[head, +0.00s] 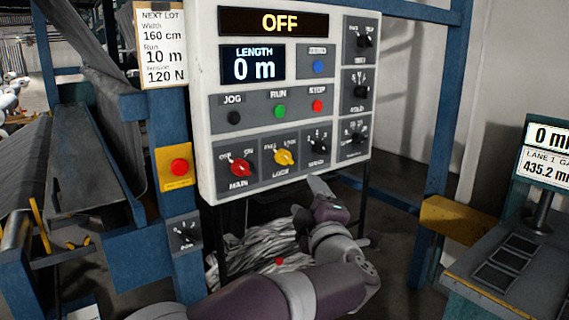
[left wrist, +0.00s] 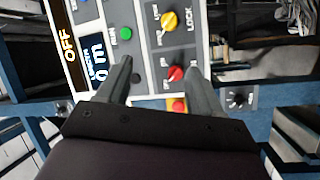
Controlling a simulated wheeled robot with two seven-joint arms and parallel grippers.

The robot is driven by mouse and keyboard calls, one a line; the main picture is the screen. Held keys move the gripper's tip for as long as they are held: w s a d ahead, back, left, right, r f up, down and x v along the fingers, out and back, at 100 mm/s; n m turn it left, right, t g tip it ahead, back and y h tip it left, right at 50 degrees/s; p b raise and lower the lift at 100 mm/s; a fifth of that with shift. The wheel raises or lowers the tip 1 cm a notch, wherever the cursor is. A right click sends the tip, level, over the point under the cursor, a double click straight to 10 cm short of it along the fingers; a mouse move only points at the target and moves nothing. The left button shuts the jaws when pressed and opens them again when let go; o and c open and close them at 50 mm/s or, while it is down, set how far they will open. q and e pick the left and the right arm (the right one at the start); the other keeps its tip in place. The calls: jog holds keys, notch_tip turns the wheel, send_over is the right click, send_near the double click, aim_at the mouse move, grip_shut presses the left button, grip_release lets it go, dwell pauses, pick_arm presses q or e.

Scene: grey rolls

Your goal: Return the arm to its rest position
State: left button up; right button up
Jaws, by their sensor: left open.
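My left arm (head: 260,298) reaches in from the bottom of the head view and bends up at its wrist. My left gripper (head: 322,188) is just below the lower edge of the control panel (head: 205,110), in front of it in the picture. In the left wrist view my gripper (left wrist: 158,68) has its two fingers spread apart, with nothing between them; the panel's red MAIN knob (left wrist: 176,73) and yellow LOCK knob (left wrist: 170,20) show beyond. I cannot tell the exact gap to the panel. My right gripper is not in view.
The panel display (head: 273,22) reads OFF and the length display (head: 252,66) reads 0 m. A red button on a yellow box (head: 175,182) sits on the blue post at left. A console (head: 520,265) stands at right. Grey strands (head: 255,245) lie under the panel.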

pick_arm(q)
jog(key=s+a+f+m+g+h, duration=0.1)
jog(key=a+f+m+g+h, duration=0.25)
jog(key=f+m, duration=0.35)
jog(key=s+a+f+m+g+h, duration=0.1)
jog(key=a+f+m+g+h, duration=0.3)
jog(key=f, duration=0.5)
jog(key=s+a+f+m+g+y, duration=0.2)
jog(key=s+a+f+m+g, duration=0.15)
jog(key=s+a+f, duration=0.5)
jog(key=s+a+f+m+g+y, duration=0.1)
jog(key=s+a+f+g, duration=0.25)
jog(key=s, duration=0.55)
jog(key=s+a+f+m+g, duration=0.1)
jog(key=s+a+f+g, duration=0.25)
jog(key=s, duration=0.55)
notch_tip(320, 180, up, 14)
jog(key=w+p, duration=0.1)
jog(key=p, duration=1.3)
jog(key=shift+p, duration=0.35)
jog(key=shift+r, duration=0.1)
